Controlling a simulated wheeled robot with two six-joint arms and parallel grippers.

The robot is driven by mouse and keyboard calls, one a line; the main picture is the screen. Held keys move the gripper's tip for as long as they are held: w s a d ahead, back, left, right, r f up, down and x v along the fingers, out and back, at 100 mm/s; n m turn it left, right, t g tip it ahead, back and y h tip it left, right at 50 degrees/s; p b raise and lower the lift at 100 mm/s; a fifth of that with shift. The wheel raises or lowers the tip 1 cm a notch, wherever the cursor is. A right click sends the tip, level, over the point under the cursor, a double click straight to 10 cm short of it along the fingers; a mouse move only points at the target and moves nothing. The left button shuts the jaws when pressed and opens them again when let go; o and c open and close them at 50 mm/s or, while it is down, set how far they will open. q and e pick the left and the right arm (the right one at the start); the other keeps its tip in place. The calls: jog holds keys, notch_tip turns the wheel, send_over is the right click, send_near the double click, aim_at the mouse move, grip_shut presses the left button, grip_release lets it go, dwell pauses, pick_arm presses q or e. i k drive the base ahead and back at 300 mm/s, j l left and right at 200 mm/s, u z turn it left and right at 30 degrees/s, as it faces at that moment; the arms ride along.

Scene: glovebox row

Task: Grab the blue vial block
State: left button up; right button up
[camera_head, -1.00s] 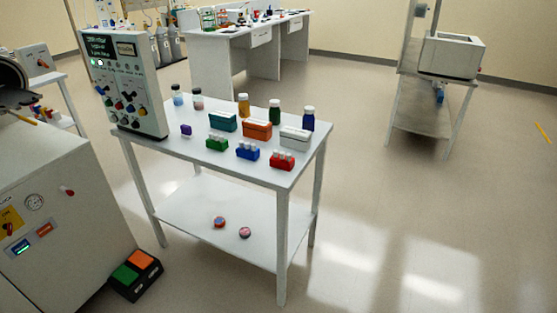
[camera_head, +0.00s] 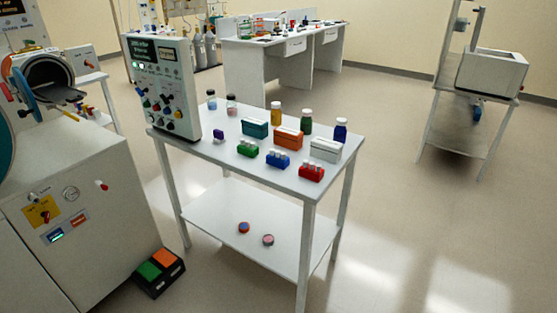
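Neither of my grippers is in the head view.
A control panel (camera_head: 163,85) stands at the table's left end. A teal box (camera_head: 255,127), a white box (camera_head: 326,149) and several bottles stand behind the blocks. A large machine (camera_head: 110,210) and a foot pedal (camera_head: 158,271) are at left.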

aim_at(276, 159)
jog(key=i+j, duration=0.8)
